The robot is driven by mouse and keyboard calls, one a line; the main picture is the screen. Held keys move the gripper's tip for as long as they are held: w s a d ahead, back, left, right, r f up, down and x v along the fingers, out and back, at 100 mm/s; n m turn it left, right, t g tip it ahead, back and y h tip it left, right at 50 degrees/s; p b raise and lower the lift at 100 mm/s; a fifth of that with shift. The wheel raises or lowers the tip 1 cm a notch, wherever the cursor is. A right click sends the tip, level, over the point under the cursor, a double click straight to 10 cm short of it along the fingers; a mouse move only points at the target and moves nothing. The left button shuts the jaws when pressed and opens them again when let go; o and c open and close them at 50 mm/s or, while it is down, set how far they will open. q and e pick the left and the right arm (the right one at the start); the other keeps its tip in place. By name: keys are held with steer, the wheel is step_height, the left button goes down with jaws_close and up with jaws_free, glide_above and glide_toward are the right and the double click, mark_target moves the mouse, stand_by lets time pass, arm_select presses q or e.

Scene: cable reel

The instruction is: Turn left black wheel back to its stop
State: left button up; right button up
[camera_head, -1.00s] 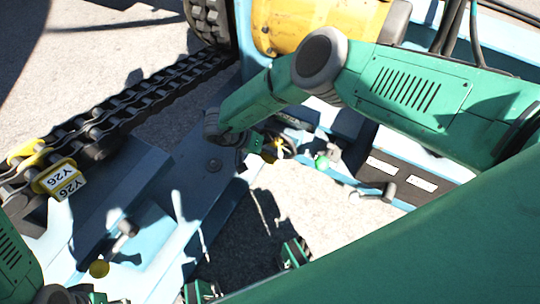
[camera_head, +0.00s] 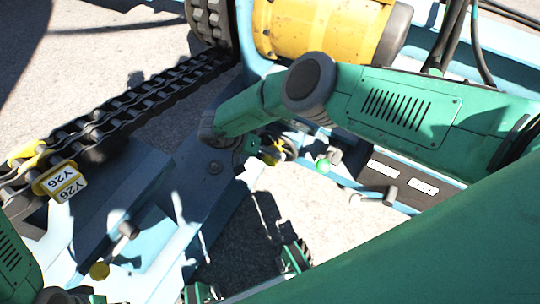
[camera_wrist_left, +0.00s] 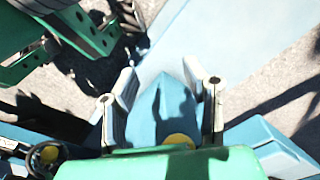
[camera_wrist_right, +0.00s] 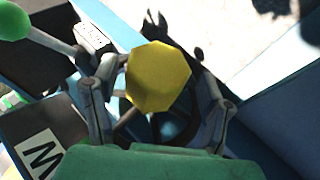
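A small black wheel (camera_head: 288,148) sits on the blue frame in the head view, just right of my right gripper (camera_head: 262,150). In the right wrist view, a yellow faceted knob (camera_wrist_right: 157,76) lies between the fingers of my right gripper (camera_wrist_right: 160,75). Part of a dark wheel rim (camera_wrist_right: 130,128) shows behind and below the knob. These fingers stand apart on both sides of the knob; contact is unclear. My left gripper (camera_wrist_left: 165,88) is open in the left wrist view, with a blue pointed part (camera_wrist_left: 162,105) between its fingers, far from the wheel.
A green ball-topped lever (camera_head: 321,162) and a dark panel with white labels (camera_head: 400,178) stand right of the wheel. A black chain (camera_head: 130,110) with a yellow Y26 tag (camera_head: 60,181) runs at left. A yellow motor (camera_head: 315,28) sits at the back. Bare ground (camera_head: 310,215) lies in front.

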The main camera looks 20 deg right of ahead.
steer(key=v, duration=1.2)
